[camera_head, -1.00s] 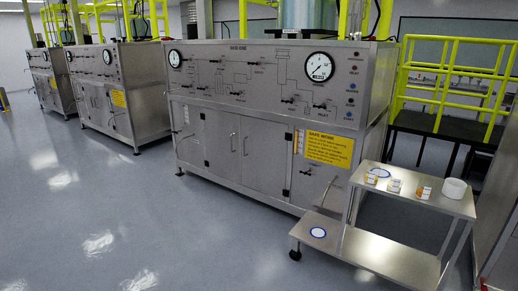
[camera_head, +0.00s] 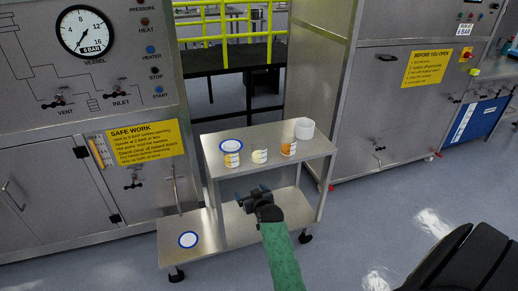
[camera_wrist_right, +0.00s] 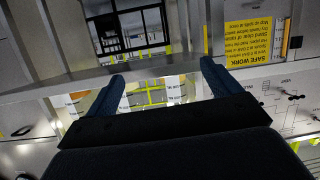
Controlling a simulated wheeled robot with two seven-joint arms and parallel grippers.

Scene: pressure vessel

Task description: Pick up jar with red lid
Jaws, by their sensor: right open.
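Three small jars stand in a row on the top shelf of a steel cart (camera_head: 215,160). The left jar (camera_head: 232,159) and the right jar (camera_head: 289,148) have orange and white on them, and the middle jar (camera_head: 260,156) has a pale yellow label. No red lid can be made out; the jars are too small to tell their lids. My right gripper (camera_head: 252,195) is open and empty, in front of the shelf's front edge and apart from the jars. Its two dark blue fingers stand apart in the right wrist view (camera_wrist_right: 162,82). My left gripper is out of view.
A white round container (camera_head: 305,128) stands at the shelf's back right corner. A blue-rimmed white disc (camera_head: 231,146) lies behind the left jar, and another (camera_head: 188,240) lies on the low step. Steel cabinets (camera_head: 145,200) flank the cart. Open floor (camera_head: 350,230) lies to the right.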

